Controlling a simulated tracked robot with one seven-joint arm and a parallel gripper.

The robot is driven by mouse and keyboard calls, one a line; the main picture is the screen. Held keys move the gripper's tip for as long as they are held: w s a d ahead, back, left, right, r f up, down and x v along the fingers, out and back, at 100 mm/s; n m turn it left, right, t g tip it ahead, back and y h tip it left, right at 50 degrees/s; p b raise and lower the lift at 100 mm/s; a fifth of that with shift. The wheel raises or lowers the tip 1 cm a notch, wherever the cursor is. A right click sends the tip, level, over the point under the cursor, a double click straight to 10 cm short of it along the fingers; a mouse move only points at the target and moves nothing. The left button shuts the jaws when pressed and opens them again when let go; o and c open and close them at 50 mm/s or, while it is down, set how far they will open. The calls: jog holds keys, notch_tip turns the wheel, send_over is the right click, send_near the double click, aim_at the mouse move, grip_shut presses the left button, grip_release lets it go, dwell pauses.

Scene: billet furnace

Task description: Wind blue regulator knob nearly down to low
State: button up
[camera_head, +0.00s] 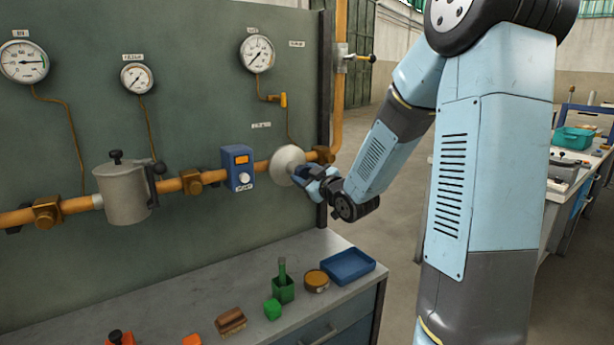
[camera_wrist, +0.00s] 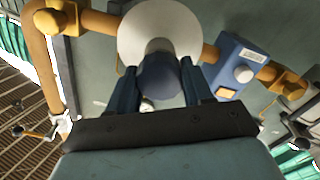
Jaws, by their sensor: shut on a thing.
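The blue regulator knob (camera_wrist: 160,78) sits in front of a round pale regulator body (camera_wrist: 158,25) on the orange pipe. In the wrist view my gripper (camera_wrist: 160,85) has one finger on each side of the knob and is shut on it. In the head view the pale regulator body (camera_head: 287,163) shows at the panel's right side, and my gripper (camera_head: 311,178) reaches it from the right. The knob is mostly hidden there by my gripper. The knob's setting cannot be read.
A blue box with a white dial (camera_head: 238,168) is on the pipe just left of the regulator. A gauge (camera_head: 257,53) hangs above. A bench (camera_head: 250,270) below holds a blue tray (camera_head: 347,266), a green holder (camera_head: 283,289) and a brush (camera_head: 230,321).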

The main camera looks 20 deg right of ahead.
jog(key=n, duration=0.4)
jog(key=shift+n, duration=1.7)
jog(key=o, duration=1)
jog(key=shift+f, duration=0.1)
jog(key=shift+o, duration=0.2)
jog(key=shift+s, duration=0.1)
